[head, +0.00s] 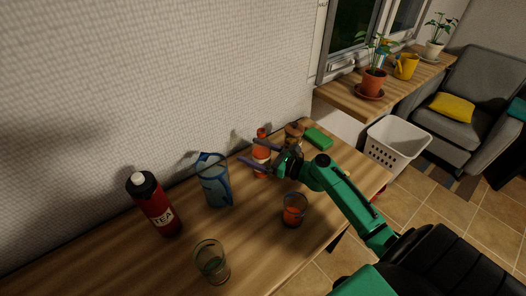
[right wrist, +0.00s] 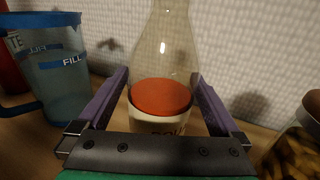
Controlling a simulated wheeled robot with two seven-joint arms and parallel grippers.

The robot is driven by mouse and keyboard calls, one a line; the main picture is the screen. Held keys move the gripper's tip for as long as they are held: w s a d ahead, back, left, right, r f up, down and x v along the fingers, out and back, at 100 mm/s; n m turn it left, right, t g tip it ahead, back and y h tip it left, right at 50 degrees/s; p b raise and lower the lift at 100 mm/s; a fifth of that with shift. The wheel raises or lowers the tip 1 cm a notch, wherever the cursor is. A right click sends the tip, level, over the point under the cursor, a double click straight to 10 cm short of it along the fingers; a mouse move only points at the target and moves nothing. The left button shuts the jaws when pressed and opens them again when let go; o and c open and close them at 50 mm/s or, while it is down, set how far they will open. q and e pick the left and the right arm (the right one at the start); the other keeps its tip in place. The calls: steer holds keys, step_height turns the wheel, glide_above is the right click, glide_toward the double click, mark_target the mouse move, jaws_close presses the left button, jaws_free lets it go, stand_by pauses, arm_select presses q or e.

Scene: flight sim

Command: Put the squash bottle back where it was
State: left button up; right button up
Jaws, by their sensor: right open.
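The squash bottle (head: 261,153) stands upright on the wooden table near the wall, with orange-red liquid inside. In the right wrist view the bottle (right wrist: 163,97) has a clear upper part and a pale label low down, partly hidden by my gripper. My right gripper (head: 240,150) is open, with one finger on each side of the bottle. In the right wrist view both purple fingers of the gripper (right wrist: 160,75) flank it, with visible gaps beside its upper part. Whether they touch it lower down I cannot tell. My left gripper is not in view.
A blue-marked jug (head: 214,182) and a red tea flask (head: 153,205) stand left of the bottle. A jar (head: 294,131) and green sponge (head: 318,138) are to its right. A glass with orange drink (head: 294,211) and an empty-looking glass (head: 211,263) stand nearer the front.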

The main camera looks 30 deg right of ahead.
steer(key=b+v, duration=0.1)
steer(key=v, duration=1.1)
steer(key=shift+f, duration=0.1)
